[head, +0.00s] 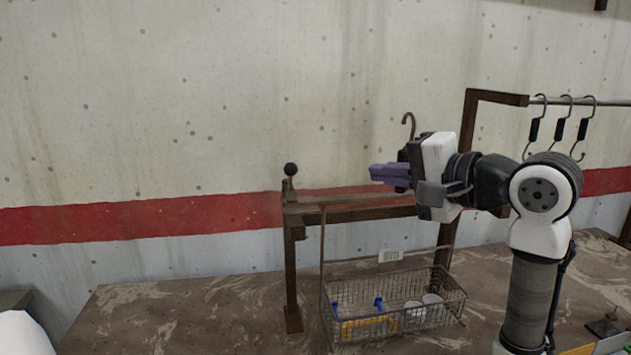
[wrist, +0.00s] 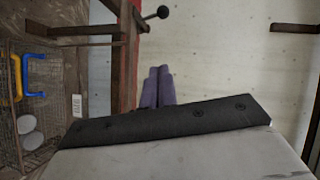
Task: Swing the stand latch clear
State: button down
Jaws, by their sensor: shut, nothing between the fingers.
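The stand is a dark brown frame with a low rail (head: 355,212) on the left and a taller post on the right. A small upright piece with a black ball knob (head: 290,169), which looks like the latch, stands at the rail's left end. The knob also shows in the wrist view (wrist: 162,12), at the top. My gripper (head: 373,174) has purple fingers pointing left, above the rail and right of the knob, apart from it. In the wrist view the fingers (wrist: 159,72) lie together, empty. The latch's pivot is too small to make out.
A wire basket (head: 447,307) with a label (head: 390,255) is below the rail, holding blue-and-yellow items and pale round ones. A dark hook (head: 409,120) shows behind my gripper. Several hooks (head: 561,130) hang from a bar at right. The space left of the knob is clear.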

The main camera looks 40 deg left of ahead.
jog(key=shift+s+d+r+y, duration=0.2)
jog(key=shift+s+r+y, duration=0.1)
jog(key=shift+r, duration=0.1)
jog(key=shift+a, duration=0.1)
jog(key=shift+s+f+p+x, duration=0.1)
jog(key=shift+s+p+x, duration=0.55)
jog(key=shift+x, duration=1.45)
jog(key=shift+s+f+p+x, duration=0.1)
jog(key=shift+s+p+x, duration=0.5)
jog(key=shift+x, duration=1.5)
jog(key=shift+s+p+x, duration=0.2)
jog(key=shift+p+x, duration=0.75)
jog(key=shift+x, duration=1.15)
jog(key=shift+s+a, duration=0.1)
jog(key=shift+a, duration=0.15)
